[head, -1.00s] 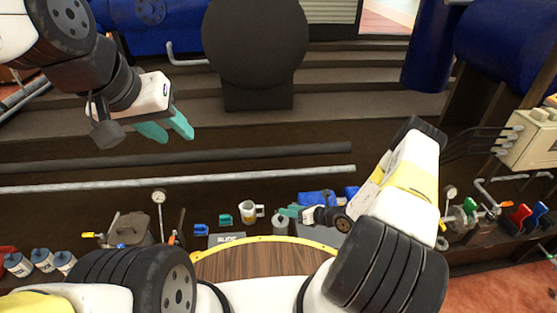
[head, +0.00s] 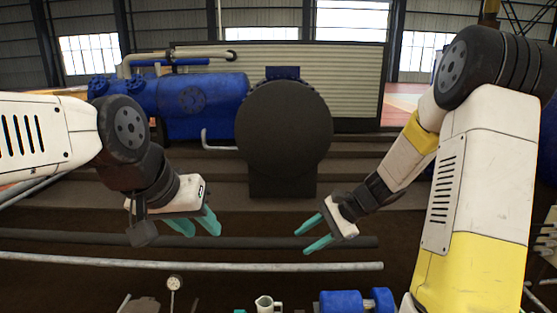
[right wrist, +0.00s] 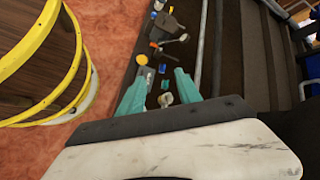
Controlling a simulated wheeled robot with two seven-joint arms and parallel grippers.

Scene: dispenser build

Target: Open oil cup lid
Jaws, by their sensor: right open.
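No oil cup or lid can be made out with certainty. A pale mug (head: 265,304) is partly cut off at the bottom edge of the head view. A blue motor-like unit (head: 342,302) lies to its right, also cut off. My right gripper (head: 303,242) is open and empty, raised above and apart from these things. In the right wrist view its teal fingers (right wrist: 160,78) are spread, and a small pale mug (right wrist: 166,99) shows in the gap, well below. My left gripper (head: 199,227) is open and empty in the air at the left.
Pipes (head: 190,262) run across behind the work area. A dial gauge (head: 174,283) stands at the lower left. A large dark round drum (head: 284,130) stands at the back. A yellow-banded wooden drum (right wrist: 35,60) shows at the left of the right wrist view.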

